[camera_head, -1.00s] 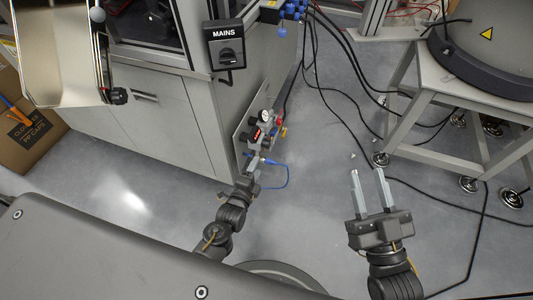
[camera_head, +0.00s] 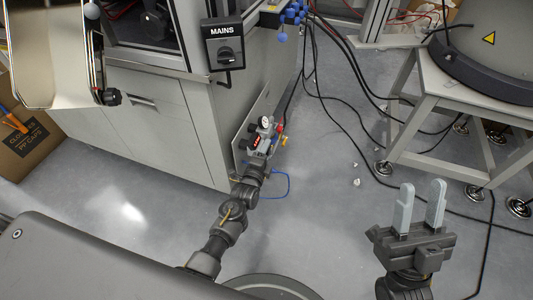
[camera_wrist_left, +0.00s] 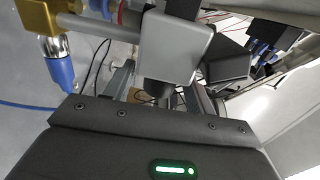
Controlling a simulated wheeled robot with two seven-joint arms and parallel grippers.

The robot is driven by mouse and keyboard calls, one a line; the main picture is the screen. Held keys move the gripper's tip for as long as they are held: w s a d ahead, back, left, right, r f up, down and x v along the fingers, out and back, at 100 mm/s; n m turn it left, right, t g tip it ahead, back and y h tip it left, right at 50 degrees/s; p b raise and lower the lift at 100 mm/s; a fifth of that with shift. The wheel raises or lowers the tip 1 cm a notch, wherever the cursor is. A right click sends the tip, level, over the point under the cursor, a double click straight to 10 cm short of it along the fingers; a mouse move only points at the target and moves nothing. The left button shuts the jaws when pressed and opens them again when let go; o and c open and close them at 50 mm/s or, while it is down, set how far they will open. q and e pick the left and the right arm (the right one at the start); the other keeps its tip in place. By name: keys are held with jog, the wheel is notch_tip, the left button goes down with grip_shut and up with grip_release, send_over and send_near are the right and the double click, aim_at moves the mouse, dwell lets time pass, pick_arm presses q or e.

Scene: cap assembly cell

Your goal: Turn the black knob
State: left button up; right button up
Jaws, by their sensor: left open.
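A pneumatic unit (camera_head: 265,133) with a round gauge and dark knobs is mounted low on the cabinet side. My left gripper (camera_head: 259,160) is at its lower part and covers some of it. In the left wrist view, a black cylindrical knob (camera_wrist_left: 160,92) hangs under a silver block (camera_wrist_left: 174,47). The open left fingers (camera_wrist_left: 160,98) stand on either side of it; I cannot tell whether they touch it. A black rotary switch (camera_head: 226,55) marked MAINS is higher on the cabinet. My right gripper (camera_head: 421,208) is open and empty over the floor at the right.
The grey cabinet (camera_head: 165,140) stands beside my left arm. A blue hose (camera_head: 289,186) loops below the unit, and a blue fitting (camera_wrist_left: 58,67) shows in the left wrist view. Black cables (camera_head: 345,105) cross the floor.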

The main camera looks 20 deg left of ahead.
pick_arm(q)
jog(key=shift+w, duration=0.3)
